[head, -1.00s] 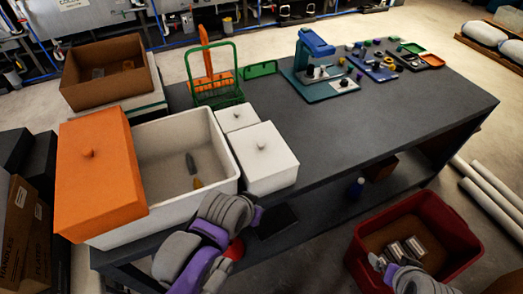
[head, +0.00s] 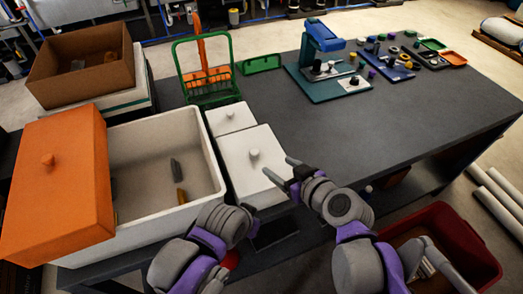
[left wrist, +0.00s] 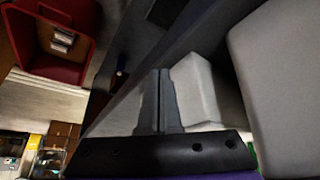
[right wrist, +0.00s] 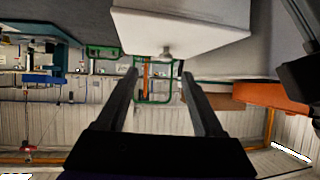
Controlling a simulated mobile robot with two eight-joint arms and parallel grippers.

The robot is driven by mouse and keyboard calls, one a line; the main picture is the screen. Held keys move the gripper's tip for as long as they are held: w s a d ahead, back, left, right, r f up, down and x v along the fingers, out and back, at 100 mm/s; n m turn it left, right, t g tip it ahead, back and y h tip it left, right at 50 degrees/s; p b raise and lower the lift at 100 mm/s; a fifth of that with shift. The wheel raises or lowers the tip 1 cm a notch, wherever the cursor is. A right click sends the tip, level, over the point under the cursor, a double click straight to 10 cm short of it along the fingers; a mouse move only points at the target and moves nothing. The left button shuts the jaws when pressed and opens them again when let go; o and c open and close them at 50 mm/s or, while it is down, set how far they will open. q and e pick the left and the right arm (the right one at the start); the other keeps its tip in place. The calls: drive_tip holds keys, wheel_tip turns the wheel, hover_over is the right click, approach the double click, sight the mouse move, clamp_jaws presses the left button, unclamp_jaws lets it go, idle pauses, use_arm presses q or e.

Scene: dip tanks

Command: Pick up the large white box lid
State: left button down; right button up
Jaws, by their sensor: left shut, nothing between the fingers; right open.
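The large white box lid (head: 247,178) is a pale, square-edged cover with a round knob (head: 254,154), on the table beside the big white tub. My right gripper (head: 279,168) is open and empty, at the lid's right side, its fingers pointing toward the knob. In the right wrist view the lid (right wrist: 180,28) is upside down with the knob (right wrist: 166,52) beyond the open fingers (right wrist: 160,78); they appear apart from it. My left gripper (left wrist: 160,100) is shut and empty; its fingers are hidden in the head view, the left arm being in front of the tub.
A smaller white lidded box (head: 229,117) stands behind the lid. The white tub (head: 212,160) is partly covered by an orange lid (head: 55,190). A green basket (head: 208,96) stands behind. A red bin (head: 470,245) is at lower right. The table's middle is clear.

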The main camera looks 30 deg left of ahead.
sight(255, 152)
drive_tip(key=shift+n+y, duration=0.3)
drive_tip(key=x, duration=0.4)
drive_tip(key=s+a+r+x, duration=0.1)
drive_tip(key=x, duration=0.1)
drive_tip(key=shift+w+a+f, duration=0.15)
drive_tip(key=shift+w+a, duration=0.05)
drive_tip(key=shift+a, duration=0.05)
drive_tip(key=shift+f+x, duration=0.2)
drive_tip(key=shift+x, duration=2.55)
drive_tip(key=shift+d, duration=0.15)
clamp_jaws()
